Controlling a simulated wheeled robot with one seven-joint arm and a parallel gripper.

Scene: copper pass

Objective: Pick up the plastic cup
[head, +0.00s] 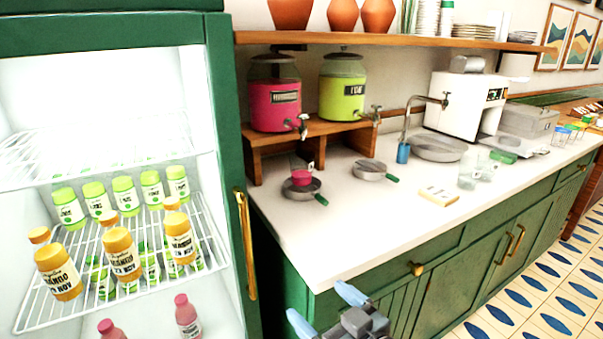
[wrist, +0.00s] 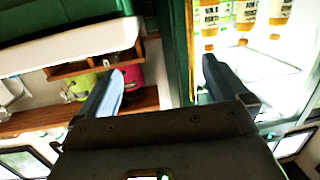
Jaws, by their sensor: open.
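A clear cup (head: 467,178) stands on the white counter right of centre in the head view, and a second clear cup-like vessel (head: 486,164) stands just behind it. I cannot tell for sure which of them is the plastic cup. My gripper (head: 325,308) is at the bottom of the head view, in front of the counter's near end and well apart from both. Its blue-tipped fingers are spread and empty. The wrist view also shows my gripper (wrist: 163,68) open with nothing between the fingers; the clear cups cannot be made out there.
An open lit fridge (head: 245,245) with bottles stands at the left. The white counter (head: 340,220) holds small pans (head: 370,171), a yellowish block (head: 438,196) and a blue cup-like thing (head: 403,153) by the tap. Pink (head: 274,105) and green (head: 342,95) dispensers stand behind.

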